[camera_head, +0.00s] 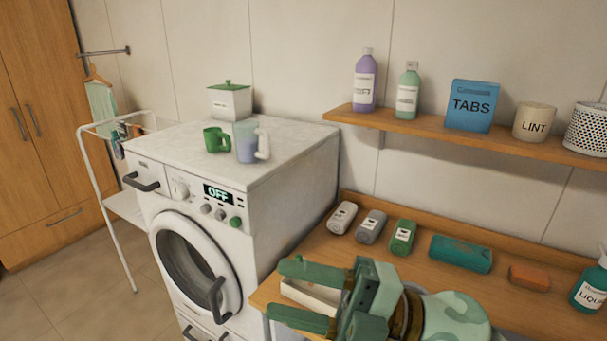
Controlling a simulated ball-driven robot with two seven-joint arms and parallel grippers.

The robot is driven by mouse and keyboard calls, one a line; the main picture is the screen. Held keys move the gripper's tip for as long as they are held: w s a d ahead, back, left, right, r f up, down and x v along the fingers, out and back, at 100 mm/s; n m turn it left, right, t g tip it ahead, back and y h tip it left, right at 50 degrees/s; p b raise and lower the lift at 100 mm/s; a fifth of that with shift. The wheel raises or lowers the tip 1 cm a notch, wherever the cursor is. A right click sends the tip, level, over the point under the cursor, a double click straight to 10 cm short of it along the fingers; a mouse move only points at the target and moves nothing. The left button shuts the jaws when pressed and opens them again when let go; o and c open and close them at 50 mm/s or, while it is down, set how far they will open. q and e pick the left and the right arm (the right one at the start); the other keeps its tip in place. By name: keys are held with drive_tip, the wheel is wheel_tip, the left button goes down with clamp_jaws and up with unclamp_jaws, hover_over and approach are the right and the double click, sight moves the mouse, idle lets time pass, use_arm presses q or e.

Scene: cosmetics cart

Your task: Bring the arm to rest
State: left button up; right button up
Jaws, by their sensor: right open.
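My right gripper (277,289) is green and reaches in from the lower right, over the left front corner of the wooden counter (480,312). Its two fingers point left and are spread apart, with nothing held between them. A pale, box-like thing (312,294) shows behind and between the fingers; the gripper hides part of it, and I cannot tell whether they touch. My left gripper is not in view.
A white washing machine (290,190) stands left of the counter, carrying a green mug (216,140), a measuring cup (247,142) and a lidded box (230,101). Several small bottles, a teal pack (460,253) and a liquid bottle (590,285) line the counter's back. A shelf (440,129) hangs above.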

drive_tip(key=w+d+f+m+t+h, duration=0.1)
drive_tip(key=w+d+m+t+h, duration=0.3)
drive_tip(key=d+m+t+h, duration=0.45)
drive_tip(key=w+d+f+m+t+h, duration=0.1)
drive_tip(key=w+d+m+t+h, duration=0.35)
drive_tip(key=m+t, duration=0.65)
drive_tip(key=s+d+f+m+g+h, duration=0.2)
drive_tip(key=d+f+m+g+h, duration=0.15)
drive_tip(key=d+f+h, duration=0.35)
drive_tip(key=s+d+f+m+g+h, duration=0.25)
drive_tip(key=d+f+g, duration=0.2)
drive_tip(key=f, duration=0.45)
drive_tip(key=s+d+f+g+h, duration=0.1)
drive_tip(key=s+d+f+g, duration=0.2)
drive_tip(key=s+f, duration=0.25)
drive_tip(key=s+d+f+g+h, duration=0.25)
drive_tip(key=s+f+g, duration=0.2)
drive_tip(key=s, duration=0.25)
drive_tip(key=s+a+f+g+y+b, duration=0.1)
drive_tip(key=s+a+f+y, duration=0.1)
drive_tip(key=f, duration=1.3)
drive_tip(key=s+a+f+g+y+b, duration=0.1)
drive_tip(key=s+a+f+y+b, duration=0.1)
drive_tip(key=f, duration=1.3)
drive_tip(key=s+f+m+g+y+b, duration=0.1)
drive_tip(key=s+f+m+g, duration=0.2)
drive_tip(key=s+f, duration=1.3)
drive_tip(key=s, duration=0.3)
drive_tip(key=shift+s+f+y+b, duration=0.25)
drive_tip(key=shift+s+y+b, duration=0.05)
